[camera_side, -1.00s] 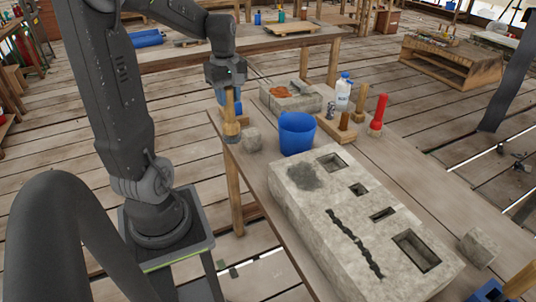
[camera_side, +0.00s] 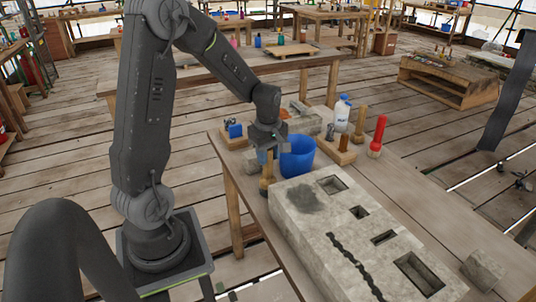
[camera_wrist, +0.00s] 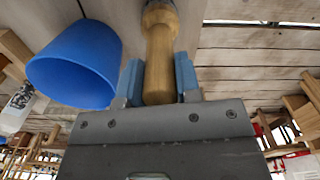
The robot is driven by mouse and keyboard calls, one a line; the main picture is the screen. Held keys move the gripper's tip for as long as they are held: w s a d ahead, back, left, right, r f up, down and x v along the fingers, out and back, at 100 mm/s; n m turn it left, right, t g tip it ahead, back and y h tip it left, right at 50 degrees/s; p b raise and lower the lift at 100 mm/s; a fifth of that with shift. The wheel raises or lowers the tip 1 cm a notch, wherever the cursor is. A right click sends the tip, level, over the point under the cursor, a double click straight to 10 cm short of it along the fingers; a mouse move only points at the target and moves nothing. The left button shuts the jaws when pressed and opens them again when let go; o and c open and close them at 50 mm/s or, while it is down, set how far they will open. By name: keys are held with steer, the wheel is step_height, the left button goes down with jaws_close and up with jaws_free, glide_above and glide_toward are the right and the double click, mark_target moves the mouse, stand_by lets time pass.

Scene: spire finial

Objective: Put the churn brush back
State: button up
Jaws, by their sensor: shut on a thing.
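My gripper (camera_side: 264,150) points down and is shut on the wooden handle of the churn brush (camera_side: 267,184), which hangs upright below it. In the wrist view the brush handle (camera_wrist: 160,65) sits between my two blue fingers (camera_wrist: 158,80); its bristles are out of that view. The gripper and brush are just left of the blue bucket (camera_side: 300,158) in the side view, apparently in front of its left rim. The bucket also shows at the left of the wrist view (camera_wrist: 75,65). I cannot tell whether the brush's lower end touches the table.
A grey stone block (camera_side: 310,225) with cut recesses fills the near bench. A blue item (camera_side: 235,130) on wood lies back left. A loose stone (camera_side: 484,268) sits at right.

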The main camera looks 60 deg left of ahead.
steer(key=shift+f, duration=0.15)
steer(key=o, duration=1)
step_height(320, 180, up, 12)
steer(key=shift+r, duration=0.1)
steer(key=s+d+r+m+t, duration=0.1)
steer(key=s+d+m+t, duration=0.1)
steer(key=s+d+m, duration=0.2)
steer(key=s+d+r+m+t, duration=0.1)
steer(key=s+d+m, duration=0.3)
steer(key=d+m, duration=0.4)
steer(key=s+d+r+m+t, duration=0.2)
steer(key=s+d+m, duration=0.2)
steer(key=d+m, duration=0.3)
steer(key=shift+m+t, duration=0.3)
steer(key=shift+m, duration=0.1)
